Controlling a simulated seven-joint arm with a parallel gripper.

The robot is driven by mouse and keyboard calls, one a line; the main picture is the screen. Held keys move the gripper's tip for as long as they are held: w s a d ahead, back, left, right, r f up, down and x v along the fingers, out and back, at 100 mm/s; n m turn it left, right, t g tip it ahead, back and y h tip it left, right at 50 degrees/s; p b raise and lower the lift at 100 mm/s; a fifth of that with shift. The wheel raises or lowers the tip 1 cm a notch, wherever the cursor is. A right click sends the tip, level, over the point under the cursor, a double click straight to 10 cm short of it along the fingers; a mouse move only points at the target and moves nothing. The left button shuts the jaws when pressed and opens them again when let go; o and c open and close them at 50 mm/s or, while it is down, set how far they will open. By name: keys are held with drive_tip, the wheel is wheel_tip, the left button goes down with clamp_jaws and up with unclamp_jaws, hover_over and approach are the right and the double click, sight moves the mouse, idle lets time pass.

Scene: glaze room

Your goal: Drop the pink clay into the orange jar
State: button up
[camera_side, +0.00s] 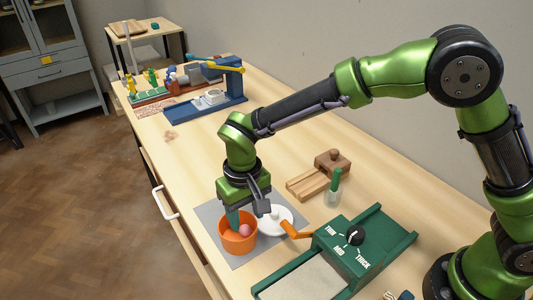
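The orange jar (236,244) stands open on a grey mat near the table's front edge. The pink clay (244,230) is a small round lump showing at the jar's mouth, inside the rim in this view. My gripper (234,221) points down over the jar, and its teal finger end reaches into the mouth, just left of the clay. The fingers overlap in this view, so I cannot tell whether they are apart or touching the clay. The jar's near wall hides its inside.
A white round lid (283,226) lies right of the jar on the grey mat (211,213). A green slab roller (350,257) with an orange handle stands front right. A wooden block tool (311,184) and a green-handled tool in a cup (333,191) lie behind. A blue stand (205,106) is farther back.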

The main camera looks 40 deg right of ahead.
wheel_tip(320, 180, up, 17)
idle(0.7)
drive_tip(key=s+d+m+t, duration=0.1)
drive_tip(key=s+d+t, duration=0.1)
drive_tip(key=s+d, duration=0.3)
drive_tip(key=s+d+m+t+y, duration=0.1)
drive_tip(key=s+d, duration=0.3)
drive_tip(key=d, duration=0.7)
drive_tip(key=s+d+m+t+y, duration=0.1)
drive_tip(key=s+d+t, duration=0.3)
drive_tip(key=d, duration=0.4)
drive_tip(key=shift+s+r+m, duration=0.45)
drive_tip(key=shift+s+m, duration=0.05)
drive_tip(key=shift+s, duration=0.35)
